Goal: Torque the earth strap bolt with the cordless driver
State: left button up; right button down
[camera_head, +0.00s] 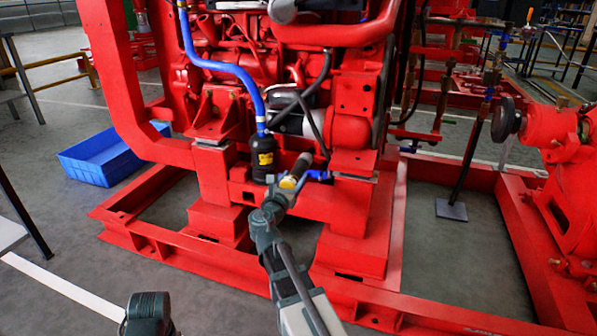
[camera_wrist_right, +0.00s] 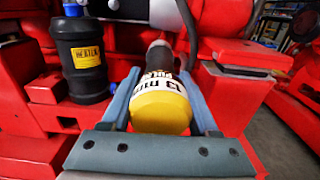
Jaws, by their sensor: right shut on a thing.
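The cordless driver (camera_head: 289,181) is a dark cylinder with a yellow end and a white label. It shows large in the right wrist view (camera_wrist_right: 161,108), yellow end toward the camera. My right gripper (camera_head: 281,190) is shut on it, with one blue-grey finger on each side of the body. The driver's far end points toward the lower front of the red engine (camera_head: 235,62). In the right wrist view its tip lies against the red machinery, and I cannot tell whether it touches. I cannot make out the earth strap or its bolt.
A black canister (camera_head: 263,157) with a yellow label, fed by a blue hose (camera_head: 222,68), stands just left of the driver. A blue bracket (camera_head: 318,176) is close on its right. Red base-frame rails (camera_head: 195,262) lie below. A blue crate (camera_head: 95,160) sits on the floor.

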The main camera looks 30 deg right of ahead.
aim_at(299, 169)
jog(key=shift+w+d, duration=0.15)
jog(key=shift+d, duration=0.05)
dwell(0.4)
jog(key=shift+x, duration=2.15)
jog(key=shift+w+d+r, duration=0.1)
jog(key=shift+w+d, duration=0.25)
dwell(1.6)
jog(key=shift+v, duration=2.55)
